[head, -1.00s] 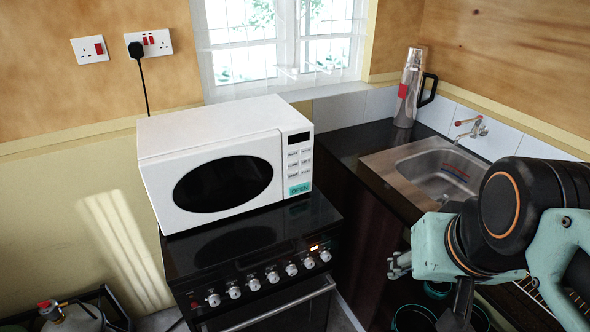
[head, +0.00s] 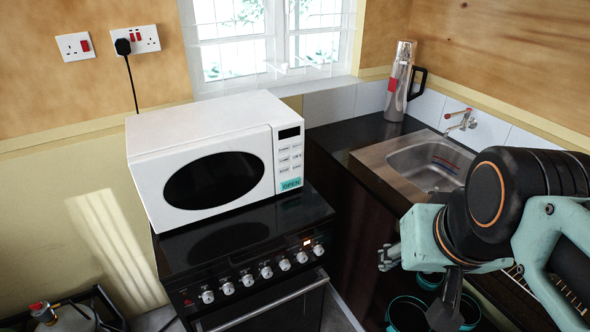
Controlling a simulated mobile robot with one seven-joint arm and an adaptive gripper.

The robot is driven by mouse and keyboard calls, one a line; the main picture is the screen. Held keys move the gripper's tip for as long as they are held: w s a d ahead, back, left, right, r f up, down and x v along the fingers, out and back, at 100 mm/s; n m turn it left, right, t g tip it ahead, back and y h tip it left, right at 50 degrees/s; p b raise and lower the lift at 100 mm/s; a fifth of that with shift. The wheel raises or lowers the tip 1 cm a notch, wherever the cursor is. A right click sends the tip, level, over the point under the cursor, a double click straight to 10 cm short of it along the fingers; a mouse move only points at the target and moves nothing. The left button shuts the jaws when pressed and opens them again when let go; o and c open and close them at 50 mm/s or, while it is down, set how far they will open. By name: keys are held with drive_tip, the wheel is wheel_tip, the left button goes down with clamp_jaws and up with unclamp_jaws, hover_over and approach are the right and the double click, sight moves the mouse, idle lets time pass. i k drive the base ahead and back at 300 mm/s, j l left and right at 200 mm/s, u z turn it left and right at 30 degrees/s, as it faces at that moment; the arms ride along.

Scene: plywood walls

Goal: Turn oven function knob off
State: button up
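The black oven (head: 240,318) stands at the centre-left, with a row of several white knobs (head: 266,272) along its front panel. Which knob is the function knob, and where each one points, is too small to tell. A small orange indicator light (head: 307,242) glows above the right end of the row. My gripper (head: 386,258) is right of the oven, in front of the dark cabinet, apart from the knobs. Its fingers are small and partly hidden, so I cannot tell whether they are open or shut. No held thing shows.
A white microwave (head: 215,120) sits on the oven top. The oven's handle (head: 265,306) runs below the knobs. A counter with a metal sink (head: 365,160) and a steel flask (head: 398,85) is at the right. Teal-rimmed pots (head: 407,312) are low under my arm. A gas cylinder (head: 66,318) stands lower left.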

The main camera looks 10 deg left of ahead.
sight(285, 264)
drive_tip(key=u, duration=0.9)
drive_tip(key=j+z, duration=0.3)
drive_tip(key=j, duration=0.15)
drive_tip(key=l, duration=0.2)
drive_tip(key=i+l, duration=0.1)
drive_tip(key=i, duration=0.3)
